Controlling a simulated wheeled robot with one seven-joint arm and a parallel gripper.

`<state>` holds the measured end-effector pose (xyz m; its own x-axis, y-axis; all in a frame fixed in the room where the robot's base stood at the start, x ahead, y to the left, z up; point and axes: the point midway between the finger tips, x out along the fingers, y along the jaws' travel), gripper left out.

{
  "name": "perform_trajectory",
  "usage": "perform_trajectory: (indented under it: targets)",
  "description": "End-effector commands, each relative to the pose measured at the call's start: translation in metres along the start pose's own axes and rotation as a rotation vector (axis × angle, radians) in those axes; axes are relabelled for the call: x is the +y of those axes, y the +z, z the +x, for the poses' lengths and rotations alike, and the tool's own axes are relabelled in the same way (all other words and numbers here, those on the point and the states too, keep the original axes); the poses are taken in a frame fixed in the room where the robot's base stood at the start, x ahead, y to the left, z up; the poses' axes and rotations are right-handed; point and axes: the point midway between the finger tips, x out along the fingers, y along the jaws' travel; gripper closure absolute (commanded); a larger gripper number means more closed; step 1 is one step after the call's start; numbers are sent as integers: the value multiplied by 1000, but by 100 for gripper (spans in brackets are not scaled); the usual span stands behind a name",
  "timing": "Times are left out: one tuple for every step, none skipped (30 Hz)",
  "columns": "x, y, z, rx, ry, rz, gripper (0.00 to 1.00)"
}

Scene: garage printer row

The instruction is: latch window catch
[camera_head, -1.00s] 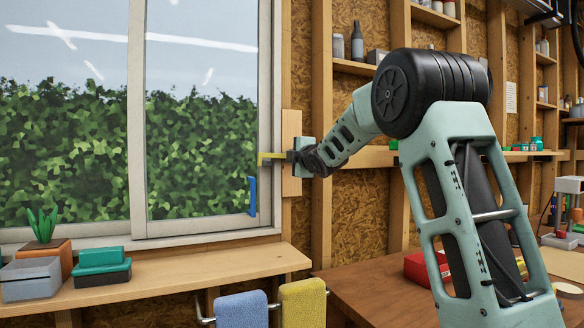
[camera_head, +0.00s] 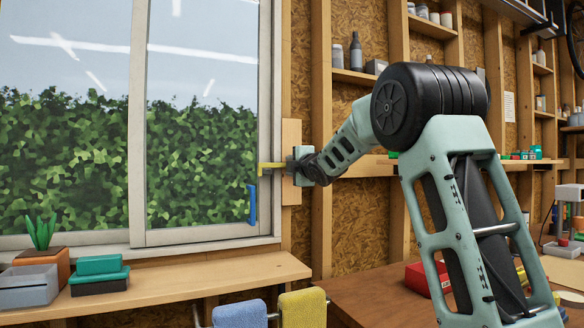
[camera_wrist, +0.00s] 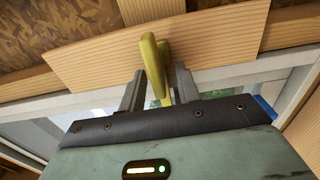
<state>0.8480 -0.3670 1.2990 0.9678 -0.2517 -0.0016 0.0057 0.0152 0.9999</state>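The window catch is a yellow-olive lever (camera_head: 265,166) at the right edge of the window (camera_head: 200,150). In the wrist view the lever (camera_wrist: 150,60) stands out from a wooden board and reaches between my fingers. My gripper (camera_wrist: 158,85) has its two dark fingers apart, one on each side of the lever. A gap shows beside the lever, and I cannot tell whether either finger touches it. In the head view my gripper (camera_head: 293,167) is at the board by the frame, its fingertips mostly hidden. A blue handle (camera_head: 252,205) is on the sash just below the catch.
A wooden sill shelf (camera_head: 190,280) below the window holds a plant (camera_head: 41,230), a grey bin (camera_head: 28,286) and green-lidded boxes (camera_head: 100,272). Blue (camera_head: 240,313) and yellow (camera_head: 302,308) towels hang under it. A workbench (camera_head: 375,295) is at right.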

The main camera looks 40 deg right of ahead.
Motion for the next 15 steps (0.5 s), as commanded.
perform_trajectory:
  targets:
    - [0, 0, 0, 0, 1, 0, 67]
    - [0, 0, -1, 0, 1, 0, 67]
    - [1, 0, -2, 0, 2, 1, 67]
    - [1, 0, -4, 0, 2, 1, 67]
    - [0, 0, -7, 0, 2, 1, 67]
    - [0, 0, -11, 0, 2, 1, 67]
    - [0, 0, -15, 0, 2, 1, 67]
    - [0, 0, -20, 0, 3, 1, 67]
    - [-1, 0, -27, -1, 3, 1, 67]
    - [-1, 0, -34, -1, 3, 2, 67]
    - [0, 0, -40, -1, 4, 1, 67]
    - [-1, 0, -49, -1, 4, 1, 67]
    - [-1, 0, -56, 0, 4, 1, 67]
    - [-1, 0, -63, 0, 4, 1, 67]
    - [-1, 0, -72, 0, 4, 1, 67]
